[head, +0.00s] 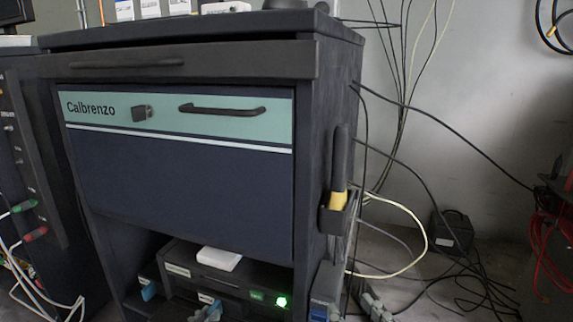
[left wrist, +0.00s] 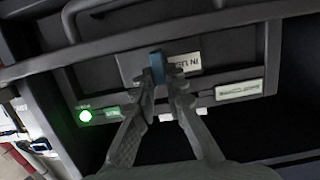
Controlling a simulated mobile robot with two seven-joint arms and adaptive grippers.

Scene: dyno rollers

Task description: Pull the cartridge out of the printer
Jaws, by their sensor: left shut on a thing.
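The printer (head: 250,280) is the dark unit with a lit green light in the lower bay of the cabinet. In the left wrist view the printer front (left wrist: 225,75) looks upside down. The cartridge's blue tab (left wrist: 160,70) stands out from this front, beside a white "IN USE" label (left wrist: 190,62). My left gripper (left wrist: 162,80) is shut on the blue tab; it also shows at the bottom edge of the head view (head: 210,313). The cartridge body is hidden inside the printer. My right gripper (head: 373,303) is at the bottom edge, right of the cabinet, and its jaws are unclear.
A white box (head: 219,258) lies on top of the printer. Another blue tab (head: 150,290) is at its left. The cabinet's closed "Calbrenzo" door (head: 180,180) is above the bay. A holder (head: 337,215) sticks out from the cabinet side. Loose cables (head: 450,285) lie on the right.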

